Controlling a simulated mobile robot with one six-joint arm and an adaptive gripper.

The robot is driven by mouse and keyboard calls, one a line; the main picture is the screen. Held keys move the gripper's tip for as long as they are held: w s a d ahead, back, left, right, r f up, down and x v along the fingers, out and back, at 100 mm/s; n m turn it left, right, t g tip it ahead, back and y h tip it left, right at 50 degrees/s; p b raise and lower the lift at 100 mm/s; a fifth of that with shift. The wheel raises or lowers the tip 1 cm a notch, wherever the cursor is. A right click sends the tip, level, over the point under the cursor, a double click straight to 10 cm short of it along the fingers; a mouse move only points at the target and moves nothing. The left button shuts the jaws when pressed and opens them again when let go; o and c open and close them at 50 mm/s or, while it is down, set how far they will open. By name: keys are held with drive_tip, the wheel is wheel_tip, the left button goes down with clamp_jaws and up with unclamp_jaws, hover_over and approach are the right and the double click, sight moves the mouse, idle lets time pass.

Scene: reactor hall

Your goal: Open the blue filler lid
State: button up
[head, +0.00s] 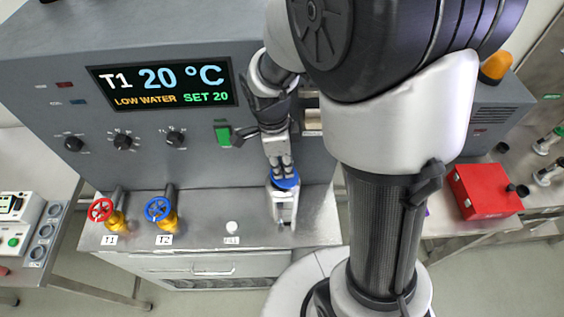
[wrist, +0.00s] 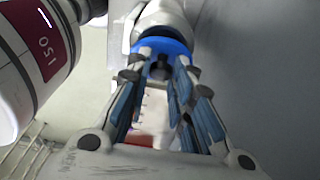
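Whether the pads press on the lid is not clear. My arm hides part of the panel.
The panel display (head: 161,82) reads T1 20 °C, LOW WATER, SET 20. A red-wheel valve (head: 101,210) and a blue-wheel valve (head: 158,209) stand left on the ledge. A red box (head: 485,191) stands right.

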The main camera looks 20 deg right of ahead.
drive_tip(key=o, duration=0.4)
wheel_tip(320, 180, up, 12)
drive_tip(key=a, duration=0.1)
drive_tip(key=shift+w+a, duration=0.2)
idle(0.4)
